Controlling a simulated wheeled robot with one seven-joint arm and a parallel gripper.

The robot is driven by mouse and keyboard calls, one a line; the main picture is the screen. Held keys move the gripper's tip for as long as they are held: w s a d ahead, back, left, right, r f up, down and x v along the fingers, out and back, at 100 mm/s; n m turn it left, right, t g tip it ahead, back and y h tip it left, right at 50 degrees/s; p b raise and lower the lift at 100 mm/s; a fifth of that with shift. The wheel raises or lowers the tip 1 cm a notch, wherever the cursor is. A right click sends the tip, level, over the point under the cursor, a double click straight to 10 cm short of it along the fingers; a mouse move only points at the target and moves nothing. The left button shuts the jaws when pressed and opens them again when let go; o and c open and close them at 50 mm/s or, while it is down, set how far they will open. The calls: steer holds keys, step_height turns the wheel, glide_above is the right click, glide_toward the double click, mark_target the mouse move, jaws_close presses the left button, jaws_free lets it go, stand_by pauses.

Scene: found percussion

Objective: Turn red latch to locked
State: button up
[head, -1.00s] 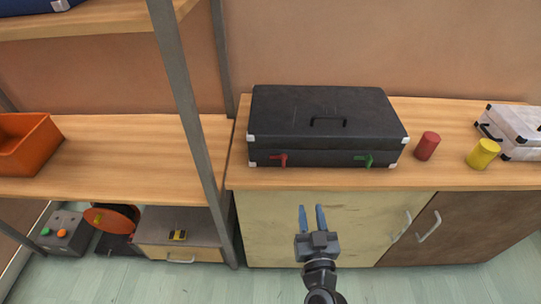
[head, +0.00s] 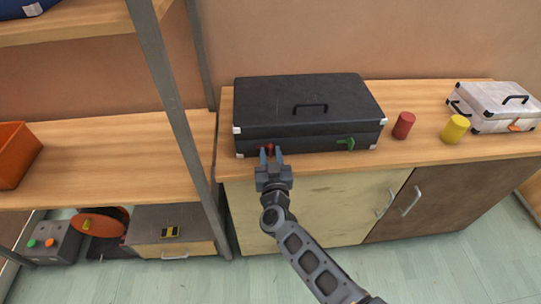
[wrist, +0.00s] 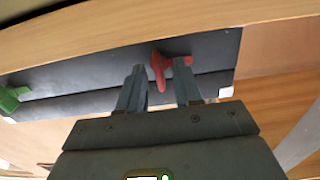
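The black case (head: 308,95) lies closed on the wooden counter, its front face toward me. The red latch (head: 268,148) is on the left part of that front face and is partly hidden by my gripper in the head view. My gripper (head: 270,155) is open at the latch. In the wrist view the red latch (wrist: 160,70) shows between and just beyond the two fingertips (wrist: 160,82), one arm of it pointing toward the gripper. I cannot tell whether a finger touches it. The green latch (head: 346,142) is on the right part of the front face.
A red cylinder (head: 404,125), a yellow cylinder (head: 455,129) and a white case (head: 498,105) stand to the right on the counter (head: 420,156). A grey shelf post (head: 172,95) rises close to the left. An orange bin (head: 15,150) sits on the left shelf.

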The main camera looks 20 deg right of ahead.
steer(key=shift+w, duration=0.2)
steer(key=shift+d, duration=0.1)
steer(key=shift+c, duration=0.2)
jaws_close()
